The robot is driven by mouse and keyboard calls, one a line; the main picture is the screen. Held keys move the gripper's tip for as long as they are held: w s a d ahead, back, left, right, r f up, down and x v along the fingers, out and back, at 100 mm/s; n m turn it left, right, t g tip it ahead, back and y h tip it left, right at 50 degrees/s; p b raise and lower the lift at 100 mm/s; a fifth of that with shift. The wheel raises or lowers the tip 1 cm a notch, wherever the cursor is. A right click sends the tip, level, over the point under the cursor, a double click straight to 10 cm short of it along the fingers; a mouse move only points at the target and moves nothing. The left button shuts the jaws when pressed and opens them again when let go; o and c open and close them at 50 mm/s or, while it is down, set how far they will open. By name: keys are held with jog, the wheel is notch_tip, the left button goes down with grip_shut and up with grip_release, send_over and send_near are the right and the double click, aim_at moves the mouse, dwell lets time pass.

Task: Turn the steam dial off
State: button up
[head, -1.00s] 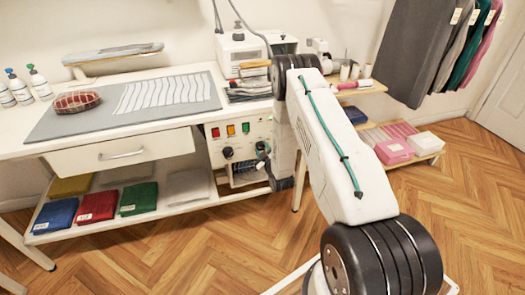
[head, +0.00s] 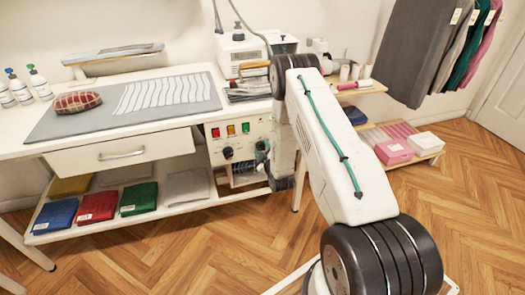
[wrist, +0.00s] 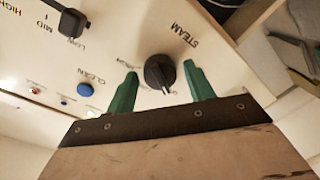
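The black steam dial (wrist: 159,73) sits on the white panel (wrist: 225,70) beside the printed word STEAM, with a pale mark on its lower edge in the wrist view. My gripper (wrist: 160,83) has two green fingers, one on each side of the dial, spread apart with gaps visible. I cannot tell whether either finger touches it. In the head view my gripper (head: 262,152) is at the right part of the control panel (head: 245,130) and hides the steam dial. The dial's position labels are partly covered or unreadable.
Another black dial (wrist: 72,22) marked LOW, MID and HIGH is on the same panel, with a blue button (wrist: 84,90) nearby. The table (head: 20,140) with a drawer (head: 120,153) is left of the panel. The wooden floor (head: 180,245) in front is clear.

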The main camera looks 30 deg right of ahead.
jog(key=v, duration=0.7)
jog(key=shift+s, duration=0.35)
jog(key=shift+a, duration=0.1)
